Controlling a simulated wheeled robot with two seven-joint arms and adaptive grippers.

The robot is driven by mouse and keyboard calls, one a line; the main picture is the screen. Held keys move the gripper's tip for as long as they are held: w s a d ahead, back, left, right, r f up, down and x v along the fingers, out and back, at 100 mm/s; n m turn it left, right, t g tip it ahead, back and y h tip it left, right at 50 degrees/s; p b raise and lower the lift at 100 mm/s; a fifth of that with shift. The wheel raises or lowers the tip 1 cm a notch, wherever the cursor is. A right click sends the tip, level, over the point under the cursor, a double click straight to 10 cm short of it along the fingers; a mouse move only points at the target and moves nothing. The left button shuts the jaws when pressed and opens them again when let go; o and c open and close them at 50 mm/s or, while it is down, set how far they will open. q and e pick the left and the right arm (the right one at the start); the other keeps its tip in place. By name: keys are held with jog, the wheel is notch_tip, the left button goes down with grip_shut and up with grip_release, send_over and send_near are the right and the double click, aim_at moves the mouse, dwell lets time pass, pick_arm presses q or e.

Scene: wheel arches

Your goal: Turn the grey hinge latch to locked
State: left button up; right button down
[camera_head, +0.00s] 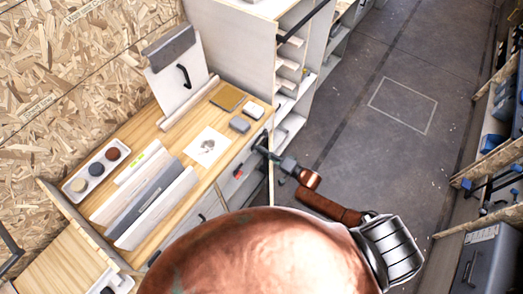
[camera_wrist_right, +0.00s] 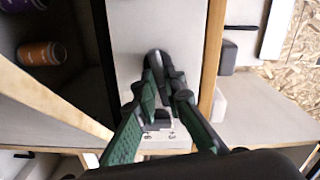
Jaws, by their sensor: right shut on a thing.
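The grey hinge latch shows in the right wrist view as a dark grey rounded lever (camera_wrist_right: 157,58) on a pale upright panel. Its free end points to the top of the picture, and its lower part is hidden by the fingers. My right gripper (camera_wrist_right: 168,88), with green fingers, is shut on the lever. In the head view my right gripper (camera_head: 262,147) is at the front of the wooden bench, and the latch cannot be made out there. My left gripper is not in view.
Shelving (camera_head: 287,85) stands beyond. Open floor (camera_head: 400,105) lies to the right. Cans (camera_wrist_right: 42,53) stand in a compartment left of the panel.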

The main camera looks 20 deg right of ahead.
jog(key=shift+s+f+m, duration=0.1)
jog(key=shift+f+m, duration=0.15)
jog(key=shift+m, duration=1.25)
jog(key=c, duration=2)
grip_release()
jog(key=shift+r, duration=0.1)
jog(key=v, duration=1.2)
